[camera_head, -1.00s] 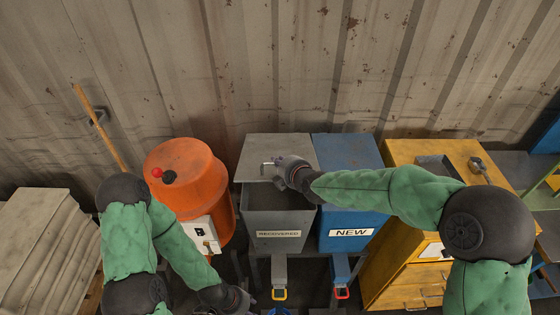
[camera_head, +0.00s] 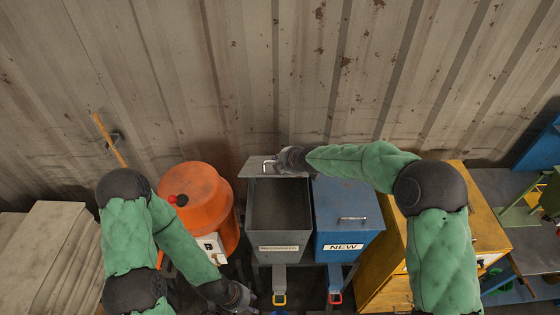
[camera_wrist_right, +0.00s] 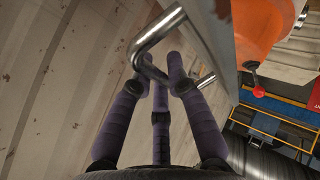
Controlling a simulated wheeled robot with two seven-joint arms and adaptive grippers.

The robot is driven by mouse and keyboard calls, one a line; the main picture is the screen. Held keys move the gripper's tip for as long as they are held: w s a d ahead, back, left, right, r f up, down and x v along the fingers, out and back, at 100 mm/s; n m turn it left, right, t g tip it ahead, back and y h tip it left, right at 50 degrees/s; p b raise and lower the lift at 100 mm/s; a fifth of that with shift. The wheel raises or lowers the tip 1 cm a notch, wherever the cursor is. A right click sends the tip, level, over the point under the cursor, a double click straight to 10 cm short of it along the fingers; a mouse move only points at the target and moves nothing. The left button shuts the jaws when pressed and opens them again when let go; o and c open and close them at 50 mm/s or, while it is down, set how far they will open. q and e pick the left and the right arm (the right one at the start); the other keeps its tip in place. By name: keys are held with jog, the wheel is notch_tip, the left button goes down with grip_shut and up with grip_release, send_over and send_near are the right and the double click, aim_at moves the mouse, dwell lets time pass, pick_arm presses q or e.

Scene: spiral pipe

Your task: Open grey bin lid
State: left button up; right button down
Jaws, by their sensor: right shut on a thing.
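The grey bin (camera_head: 279,242) stands in the middle of the head view, with a label on its front and its dark inside showing. Its grey lid (camera_head: 256,169) is swung up at the back, near the wall. My right gripper (camera_head: 284,161) is at the lid's metal handle (camera_head: 268,162). In the right wrist view my right gripper's fingers (camera_wrist_right: 160,80) are closed around the bent handle bar (camera_wrist_right: 150,68), beside the lid plate (camera_wrist_right: 210,35). My left gripper (camera_head: 242,300) hangs low, left of the bin's front; its finger opening is unclear.
A blue bin (camera_head: 346,212) labelled NEW, with its lid shut, stands right beside the grey one. An orange machine (camera_head: 195,200) stands on the left. A yellow cabinet (camera_head: 480,228) is on the right. A corrugated wall (camera_head: 270,70) runs close behind.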

jog(key=w+r+g+p, duration=0.1)
jog(key=w+r, duration=0.6)
jog(key=w, duration=0.3)
jog(key=shift+w+r, duration=0.35)
jog(key=shift+r, duration=0.05)
jog(key=c, duration=1.2)
grip_release()
